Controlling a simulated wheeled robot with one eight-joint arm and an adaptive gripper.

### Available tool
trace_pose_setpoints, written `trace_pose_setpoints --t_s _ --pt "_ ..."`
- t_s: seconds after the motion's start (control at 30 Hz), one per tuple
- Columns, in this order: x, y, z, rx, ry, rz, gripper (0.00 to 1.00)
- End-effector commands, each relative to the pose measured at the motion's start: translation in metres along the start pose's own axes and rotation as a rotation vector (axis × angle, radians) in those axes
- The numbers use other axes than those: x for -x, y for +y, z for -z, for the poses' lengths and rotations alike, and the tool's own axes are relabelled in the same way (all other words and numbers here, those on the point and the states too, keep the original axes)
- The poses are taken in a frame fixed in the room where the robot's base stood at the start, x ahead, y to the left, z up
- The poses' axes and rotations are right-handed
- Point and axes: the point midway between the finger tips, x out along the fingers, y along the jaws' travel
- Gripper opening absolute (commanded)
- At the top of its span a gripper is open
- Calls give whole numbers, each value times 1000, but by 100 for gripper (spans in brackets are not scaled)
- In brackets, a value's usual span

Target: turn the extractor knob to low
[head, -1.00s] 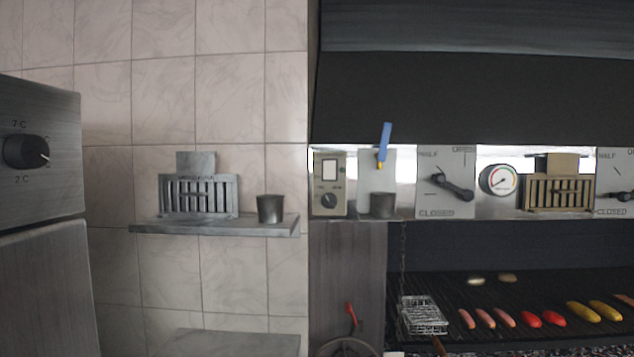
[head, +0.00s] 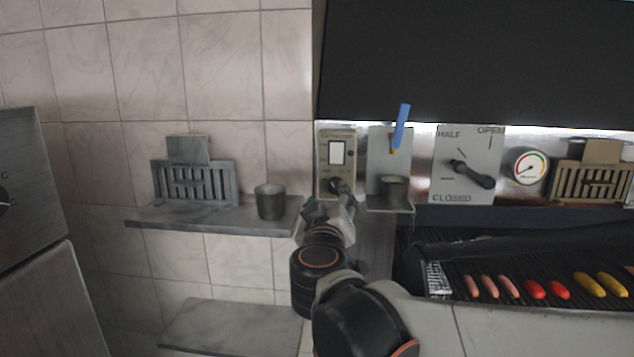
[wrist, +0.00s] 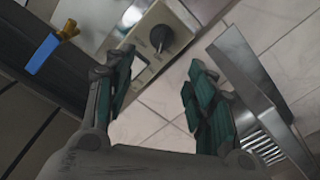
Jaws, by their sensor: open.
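The extractor panel (head: 335,148) is a beige box with a white window, on the wall at the left end of the grill. Its dark round knob (head: 336,185) sits low on the panel, partly hidden behind my gripper in the head view. In the wrist view the knob (wrist: 160,38) shows clearly on the tilted panel (wrist: 172,18), beyond the fingertips. My gripper (wrist: 163,75) is open, with teal finger pads apart and nothing between them. The knob lies ahead of the gap between the fingers; I see no contact. The knob's markings are too small to read.
A damper lever plate (head: 467,150) is further right. A wall shelf (head: 160,219) with a metal cup (head: 270,202) is to the left.

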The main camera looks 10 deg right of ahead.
Motion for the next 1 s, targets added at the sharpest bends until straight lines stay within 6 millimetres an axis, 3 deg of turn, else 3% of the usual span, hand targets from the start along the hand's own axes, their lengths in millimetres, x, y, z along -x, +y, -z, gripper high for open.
trace_pose_setpoints --t_s 0.5,0.7,1.0 --pt "-90 1 0 0 -2 -2 50" --pt "-108 0 0 0 -2 -1 50" --pt "-113 0 0 0 -1 0 50"
